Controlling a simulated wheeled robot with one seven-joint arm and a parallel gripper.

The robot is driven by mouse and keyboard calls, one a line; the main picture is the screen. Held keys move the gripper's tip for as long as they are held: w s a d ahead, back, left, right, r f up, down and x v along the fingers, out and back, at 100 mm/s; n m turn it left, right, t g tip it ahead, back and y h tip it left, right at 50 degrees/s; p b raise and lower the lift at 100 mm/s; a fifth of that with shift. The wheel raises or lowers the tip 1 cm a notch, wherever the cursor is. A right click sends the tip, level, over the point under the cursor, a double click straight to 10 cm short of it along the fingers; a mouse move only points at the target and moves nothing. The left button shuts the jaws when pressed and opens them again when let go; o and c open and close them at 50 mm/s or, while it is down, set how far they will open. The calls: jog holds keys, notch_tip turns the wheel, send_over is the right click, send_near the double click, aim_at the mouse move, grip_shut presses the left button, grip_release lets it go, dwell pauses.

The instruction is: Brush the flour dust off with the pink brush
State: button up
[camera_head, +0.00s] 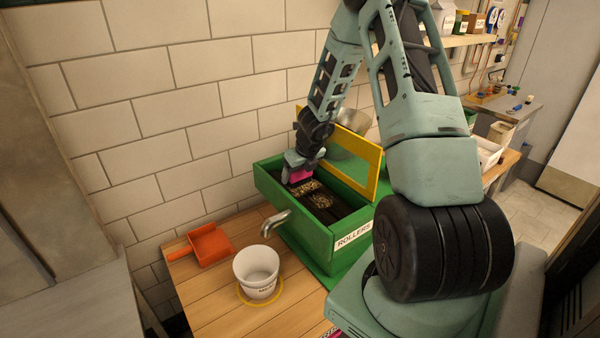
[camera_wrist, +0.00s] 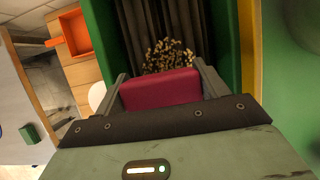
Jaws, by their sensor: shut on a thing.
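My gripper (camera_head: 300,164) is shut on the pink brush (camera_head: 297,175) and reaches into the open green box labelled ROLLERS (camera_head: 340,243). In the wrist view the brush (camera_wrist: 160,90) sits between the two fingers, and its bristles are hidden. Dark ribbed rollers (camera_wrist: 135,30) line the inside of the box. A patch of pale tan grains (camera_wrist: 168,55) lies on the rollers just beyond the brush. In the head view the grains (camera_head: 320,199) lie to the right of the brush. I cannot make out fine flour dust apart from these grains.
A white bucket (camera_head: 256,268) stands on a yellow ring below a metal spout (camera_head: 275,223). An orange dustpan (camera_head: 208,244) lies on the wooden table (camera_head: 205,300) at left. A yellow-framed lid (camera_head: 352,160) stands open at the box's back. My arm hides part of the right side.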

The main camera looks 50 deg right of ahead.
jog(key=shift+f+b, duration=0.7)
jog(key=shift+b, duration=0.05)
jog(key=shift+d, duration=0.1)
